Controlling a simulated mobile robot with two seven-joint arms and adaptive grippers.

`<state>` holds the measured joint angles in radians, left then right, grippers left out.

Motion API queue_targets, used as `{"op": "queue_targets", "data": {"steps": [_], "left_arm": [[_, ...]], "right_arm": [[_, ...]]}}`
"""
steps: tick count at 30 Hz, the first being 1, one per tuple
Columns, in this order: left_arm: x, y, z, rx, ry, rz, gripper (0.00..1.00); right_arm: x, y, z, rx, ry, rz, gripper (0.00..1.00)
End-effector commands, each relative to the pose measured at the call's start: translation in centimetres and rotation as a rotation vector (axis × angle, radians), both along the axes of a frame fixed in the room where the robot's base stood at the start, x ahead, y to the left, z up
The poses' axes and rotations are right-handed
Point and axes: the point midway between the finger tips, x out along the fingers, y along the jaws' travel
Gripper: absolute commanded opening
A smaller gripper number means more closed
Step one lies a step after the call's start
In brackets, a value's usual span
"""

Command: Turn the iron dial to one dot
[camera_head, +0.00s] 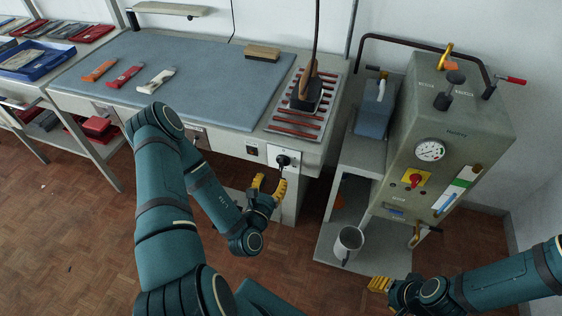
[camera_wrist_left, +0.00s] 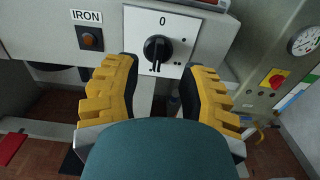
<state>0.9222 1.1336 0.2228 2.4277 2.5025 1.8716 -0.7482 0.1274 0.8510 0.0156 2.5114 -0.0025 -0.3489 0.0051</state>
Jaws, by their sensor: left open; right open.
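The iron dial (camera_head: 283,160) is a black knob on a white plate on the front of the ironing table. In the left wrist view the dial (camera_wrist_left: 157,48) sits below a printed 0, with small dots at its right and lower right. I cannot tell for sure which mark it points to. My left gripper (camera_head: 269,184) is open in front of and below the dial. In the left wrist view its yellow fingers (camera_wrist_left: 160,72) stand apart on either side of the knob's lower part, apparently not touching it. My right gripper (camera_head: 379,285) is open and empty at the lower right, far from the dial.
An IRON label (camera_wrist_left: 87,17) and an orange button (camera_wrist_left: 90,38) sit left of the dial. The iron (camera_head: 306,94) rests on a slatted stand above it. A grey machine (camera_head: 440,150) with a gauge stands right.

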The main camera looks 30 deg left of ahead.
Motion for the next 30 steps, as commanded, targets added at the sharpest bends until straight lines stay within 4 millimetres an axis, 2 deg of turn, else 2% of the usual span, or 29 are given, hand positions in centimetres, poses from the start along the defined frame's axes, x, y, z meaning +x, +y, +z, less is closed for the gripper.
{"op": "queue_targets", "data": {"steps": [6,12,18,27,29,30], "left_arm": [[4.3,1.0,0.0,0.002,-0.005,-0.002,0.41],[7.0,1.6,-0.1,-0.001,-0.002,-0.002,0.41],[8.2,1.9,0.0,-0.001,0.000,-0.002,0.41],[8.3,1.9,0.0,-0.001,0.000,-0.002,0.41],[8.3,1.9,0.0,-0.001,0.000,-0.002,0.20],[8.2,1.9,0.0,-0.001,0.000,-0.002,0.06]], "right_arm": [[0.1,0.0,-0.6,0.000,-0.003,-0.001,0.47],[0.2,0.0,-1.0,-0.001,-0.005,-0.001,0.47],[0.2,0.0,-1.1,-0.001,-0.006,-0.001,0.47],[0.2,0.0,-1.1,-0.001,-0.006,-0.001,0.47],[0.2,0.0,-1.1,-0.001,-0.006,-0.001,0.47],[0.2,0.0,-1.1,-0.001,-0.006,-0.001,0.47]]}}
